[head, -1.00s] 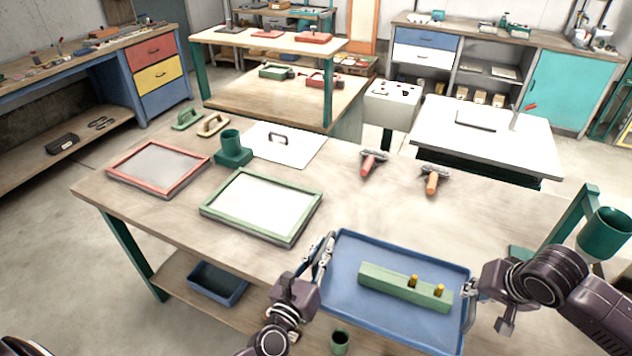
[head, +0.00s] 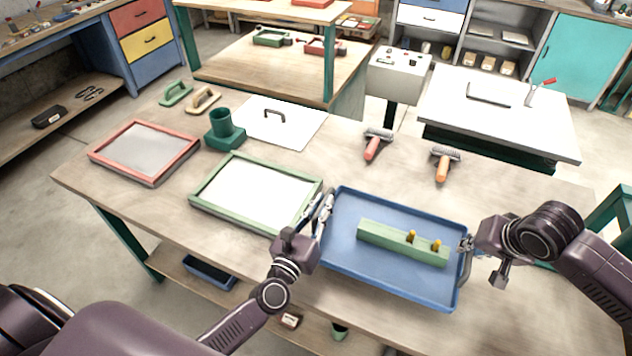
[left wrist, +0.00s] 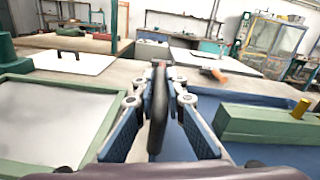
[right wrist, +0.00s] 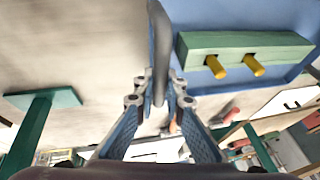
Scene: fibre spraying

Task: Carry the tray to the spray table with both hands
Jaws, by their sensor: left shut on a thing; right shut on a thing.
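The blue tray (head: 345,262) is in front of me in the head view, over the near right part of the workbench. It carries a green block (head: 385,240) with two yellow pegs (head: 411,236). My left gripper (head: 326,205) is shut on the tray's left handle, which shows dark between the fingers in the left wrist view (left wrist: 158,105). My right gripper (head: 466,245) is shut on the tray's right handle, a grey bar in the right wrist view (right wrist: 160,60). I cannot tell whether the tray's underside touches the bench. The white-topped table (head: 500,120) stands beyond the bench at right.
On the workbench (head: 130,215) lie a green frame (head: 255,190), a red frame (head: 145,150), a green cup holder (head: 224,130), a white sheet with handle (head: 285,120), a red-handled tool (head: 376,145) and an orange-handled tool (head: 443,165). A grey control box (head: 396,75) stands behind.

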